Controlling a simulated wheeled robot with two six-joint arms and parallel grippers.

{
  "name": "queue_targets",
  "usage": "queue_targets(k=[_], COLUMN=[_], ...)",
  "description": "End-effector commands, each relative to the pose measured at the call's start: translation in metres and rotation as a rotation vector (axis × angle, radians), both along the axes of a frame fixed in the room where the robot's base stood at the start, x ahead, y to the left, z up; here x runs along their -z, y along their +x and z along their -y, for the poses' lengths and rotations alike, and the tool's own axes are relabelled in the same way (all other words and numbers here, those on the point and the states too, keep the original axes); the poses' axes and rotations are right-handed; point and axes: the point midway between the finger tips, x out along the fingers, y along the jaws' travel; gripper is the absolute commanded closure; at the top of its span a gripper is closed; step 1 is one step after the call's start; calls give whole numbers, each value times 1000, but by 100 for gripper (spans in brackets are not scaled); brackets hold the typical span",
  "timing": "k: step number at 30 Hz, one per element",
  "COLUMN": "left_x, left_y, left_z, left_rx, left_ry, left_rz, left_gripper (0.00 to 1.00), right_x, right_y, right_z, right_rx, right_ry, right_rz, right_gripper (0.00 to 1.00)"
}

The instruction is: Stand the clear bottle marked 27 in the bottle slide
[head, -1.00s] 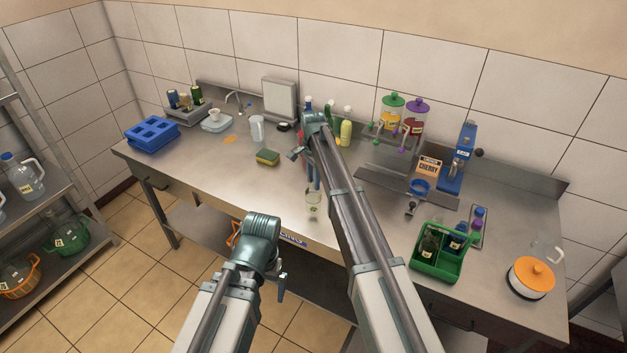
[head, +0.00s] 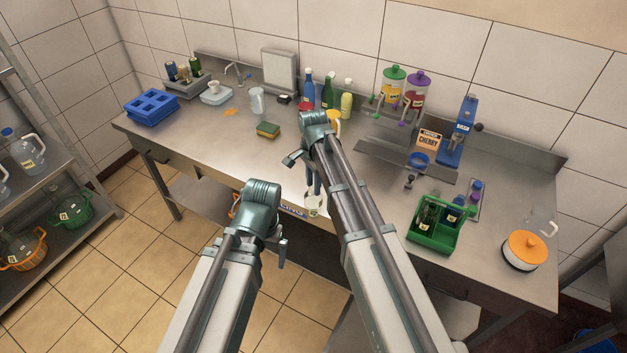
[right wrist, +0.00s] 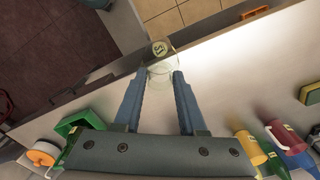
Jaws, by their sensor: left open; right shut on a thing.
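The clear bottle (head: 312,205) is gripped low in the right gripper (head: 313,188), over the counter's front edge. In the right wrist view the bottle (right wrist: 162,70) sits between the two blue fingertips; its round pale label (right wrist: 158,48) bears a number that looks like 27, seen turned. What looks like the bottle slide (head: 385,158) is a long dark grey rail at the back right of the counter, with a blue ring-shaped holder (head: 420,160) on it. The bottle is apart from it, to the left and nearer. My left gripper (head: 282,254) is open and empty, in front of the counter.
A blue press (head: 461,133) and cherry sign (head: 429,141) stand behind the rail, with pump jars (head: 392,87) left of them. A green caddy (head: 436,229) and orange-lidded pot (head: 524,249) are at right.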

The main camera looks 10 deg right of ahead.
Motion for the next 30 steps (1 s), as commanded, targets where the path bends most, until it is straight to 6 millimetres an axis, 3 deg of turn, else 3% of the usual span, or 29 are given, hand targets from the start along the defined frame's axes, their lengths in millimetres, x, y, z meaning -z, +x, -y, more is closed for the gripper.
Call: queue_targets(k=[21, 30], left_x=[-57, -56], left_y=[0, 0], left_z=[0, 0], left_rx=[0, 0], left_ry=[0, 0], left_rz=[0, 0], left_gripper=[0, 0], right_x=[-57, -56], right_y=[0, 0], right_z=[0, 0], right_rx=[0, 0], right_ry=[0, 0], right_rz=[0, 0], right_gripper=[100, 100])
